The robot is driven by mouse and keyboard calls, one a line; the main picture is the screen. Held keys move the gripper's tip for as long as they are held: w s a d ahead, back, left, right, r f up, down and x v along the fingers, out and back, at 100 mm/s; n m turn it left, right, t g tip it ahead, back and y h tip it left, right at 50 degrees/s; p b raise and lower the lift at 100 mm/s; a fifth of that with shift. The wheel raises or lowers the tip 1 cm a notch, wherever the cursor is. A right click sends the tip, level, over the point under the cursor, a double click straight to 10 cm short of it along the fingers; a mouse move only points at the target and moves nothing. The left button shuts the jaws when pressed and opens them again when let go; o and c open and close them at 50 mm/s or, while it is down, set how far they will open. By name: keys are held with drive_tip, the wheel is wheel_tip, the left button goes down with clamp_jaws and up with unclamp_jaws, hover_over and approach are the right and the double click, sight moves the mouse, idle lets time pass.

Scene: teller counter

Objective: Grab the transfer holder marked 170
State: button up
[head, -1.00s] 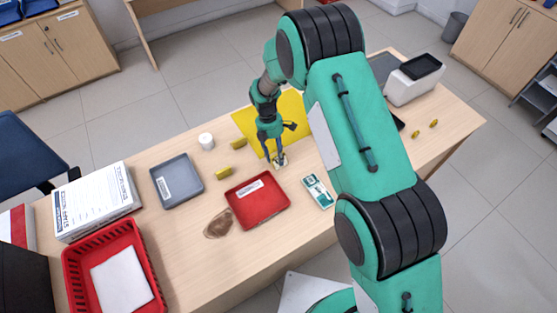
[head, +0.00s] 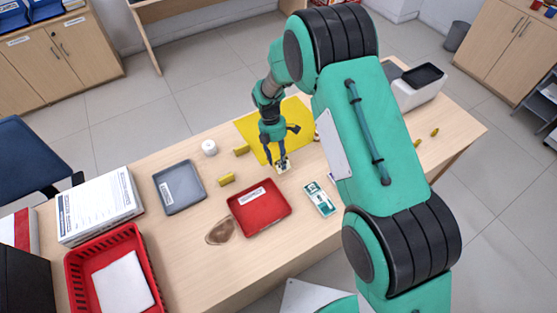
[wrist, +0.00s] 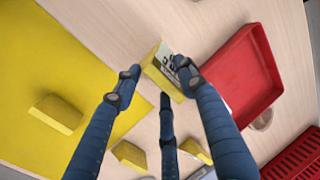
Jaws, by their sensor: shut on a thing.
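A small yellow block with a white printed label (wrist: 166,68) is at my fingertips in the wrist view. Its printing is too small and angled to read, so I cannot tell if it says 170. In the head view the block (head: 283,169) is at the near edge of the yellow mat (head: 252,127), behind the red tray (head: 270,222). My gripper (head: 279,163) points down and is shut on this block. In the wrist view my gripper's (wrist: 155,82) fingers are around it, and the right finger covers part of the label.
Other yellow blocks (head: 226,180) (head: 241,151) lie left of the gripper. A green-and-white packet (head: 320,199) lies right of the red tray. A grey tray (head: 180,208) and a white cylinder (head: 209,147) stand to the left. My arm hides part of the counter's right side.

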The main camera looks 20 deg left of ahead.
drive_tip(key=s+d, duration=0.2)
drive_tip(key=s, duration=0.2)
drive_tip(key=s+d+p, duration=0.1)
drive_tip(key=s+d, duration=0.2)
drive_tip(key=s, duration=0.1)
drive_tip(key=s+d+r, duration=0.1)
drive_tip(key=s+d, duration=0.2)
drive_tip(key=s, duration=0.2)
drive_tip(key=shift+r+p, duration=0.1)
drive_tip(key=shift+p, duration=0.2)
